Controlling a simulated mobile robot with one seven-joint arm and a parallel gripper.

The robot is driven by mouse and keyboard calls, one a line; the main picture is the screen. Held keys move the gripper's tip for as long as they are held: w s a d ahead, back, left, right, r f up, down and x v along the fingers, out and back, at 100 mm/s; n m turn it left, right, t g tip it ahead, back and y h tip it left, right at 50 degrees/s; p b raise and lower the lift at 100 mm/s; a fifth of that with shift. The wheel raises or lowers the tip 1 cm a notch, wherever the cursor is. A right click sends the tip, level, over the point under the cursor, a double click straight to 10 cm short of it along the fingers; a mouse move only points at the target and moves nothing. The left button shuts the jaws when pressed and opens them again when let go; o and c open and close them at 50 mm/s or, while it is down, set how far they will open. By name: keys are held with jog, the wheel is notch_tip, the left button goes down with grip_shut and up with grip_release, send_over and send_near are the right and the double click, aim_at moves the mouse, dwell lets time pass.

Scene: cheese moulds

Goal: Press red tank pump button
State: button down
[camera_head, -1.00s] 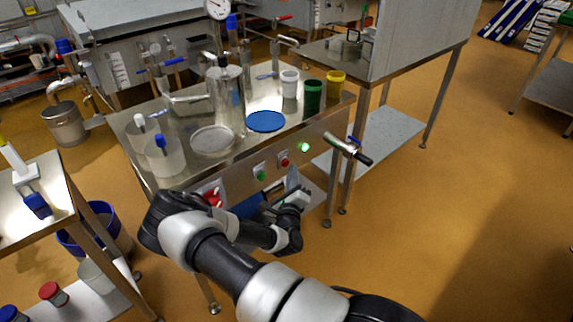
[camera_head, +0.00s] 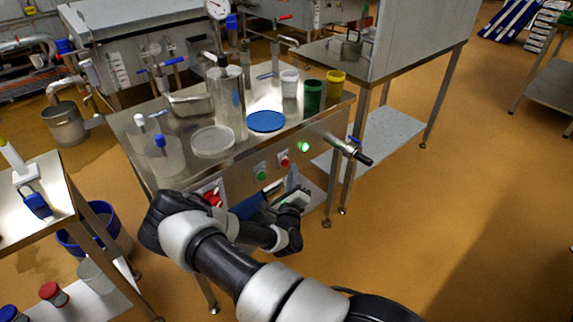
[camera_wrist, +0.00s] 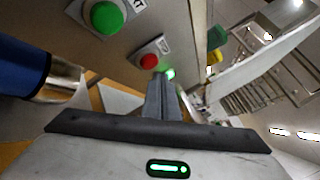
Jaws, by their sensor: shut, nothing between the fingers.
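The red button (camera_head: 284,161) is on the steel front panel of the table, between a green button (camera_head: 262,176) and a lit green lamp (camera_head: 303,147). In the wrist view the red button (camera_wrist: 149,61) sits on a pale plate, with the larger green button (camera_wrist: 106,17) up and to the left. My gripper (camera_wrist: 163,82) is shut and empty. Its fingertips show just below and right of the red button in that view; I see no clear contact. In the head view my gripper sits low in front of the panel, its fingers small and hard to make out.
A red rotary switch (camera_head: 214,196) is left on the panel, close to my arm. Cups and a blue disc (camera_head: 266,121) stand on the tabletop (camera_head: 240,147). Floor is open at the right.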

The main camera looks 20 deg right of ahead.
jog(key=shift+w, duration=0.15)
jog(key=shift+w+a, duration=0.15)
jog(key=shift+w, duration=0.1)
jog(key=shift+w+a, duration=0.15)
jog(key=shift+w, duration=0.35)
dwell(1.0)
jog(key=shift+s+d+p, duration=0.25)
jog(key=shift+s+p, duration=0.55)
jog(key=shift+s, duration=0.1)
jog(key=s, duration=0.1)
jog(key=s+d+p, duration=0.1)
jog(key=s, duration=0.1)
jog(key=s+p, duration=0.1)
jog(key=shift+s+d, duration=0.35)
jog(key=shift+d, duration=0.05)
